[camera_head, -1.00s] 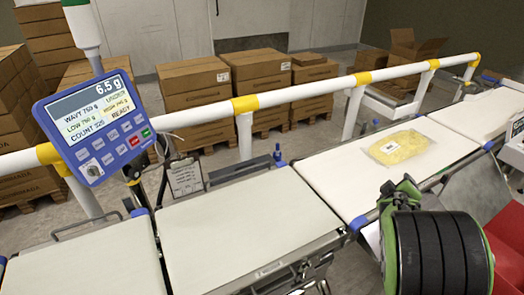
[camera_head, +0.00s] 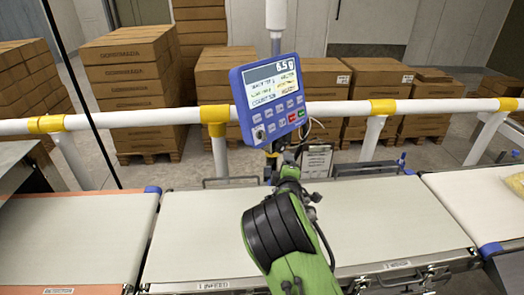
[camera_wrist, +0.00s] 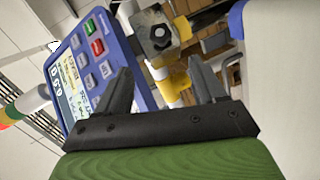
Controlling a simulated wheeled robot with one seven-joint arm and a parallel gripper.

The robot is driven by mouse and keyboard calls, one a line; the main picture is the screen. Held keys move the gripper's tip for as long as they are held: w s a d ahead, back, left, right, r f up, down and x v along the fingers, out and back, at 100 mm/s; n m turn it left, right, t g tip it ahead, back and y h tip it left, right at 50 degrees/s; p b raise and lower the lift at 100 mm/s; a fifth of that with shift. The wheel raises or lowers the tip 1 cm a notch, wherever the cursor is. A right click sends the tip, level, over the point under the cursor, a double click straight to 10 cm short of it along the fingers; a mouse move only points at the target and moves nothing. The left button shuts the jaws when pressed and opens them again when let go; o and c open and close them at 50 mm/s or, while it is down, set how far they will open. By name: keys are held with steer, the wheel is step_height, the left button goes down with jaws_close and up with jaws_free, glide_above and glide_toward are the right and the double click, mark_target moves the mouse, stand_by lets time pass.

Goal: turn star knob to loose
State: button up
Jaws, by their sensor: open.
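A dark knob on a grey clamp block (camera_wrist: 158,38) shows at the top of the wrist view, below the blue weighing display's edge as mounted. My gripper (camera_wrist: 160,66) is open, and the knob lies ahead of the gap between its fingers, apparently apart from them. The jaws are empty. The knob's turn position cannot be read. The blue display (camera_head: 270,97) stands on a post in the head view, reading 6.5 g. In that view my gripper (camera_head: 288,172) is just below the display, and the knob is hidden or too small to make out.
A white guard rail (camera_head: 345,107) with yellow joints runs behind the belts. The infeed belt (camera_head: 190,230) lies below my arm, with another belt (camera_head: 60,230) at left. A clipboard (camera_head: 318,160) hangs behind. Stacked cartons (camera_head: 130,75) stand beyond the rail.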

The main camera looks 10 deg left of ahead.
mark_target(282, 149)
steer(key=x, duration=1.4)
steer(key=shift+w+d+f, duration=0.1)
steer(key=shift+w+f, duration=0.15)
steer(key=shift+w, duration=0.1)
steer(key=shift+c, duration=0.3)
steer(key=c, duration=0.9)
steer(key=shift+f+b, duration=0.1)
steer(key=shift+b, duration=0.5)
steer(key=shift+c, duration=0.4)
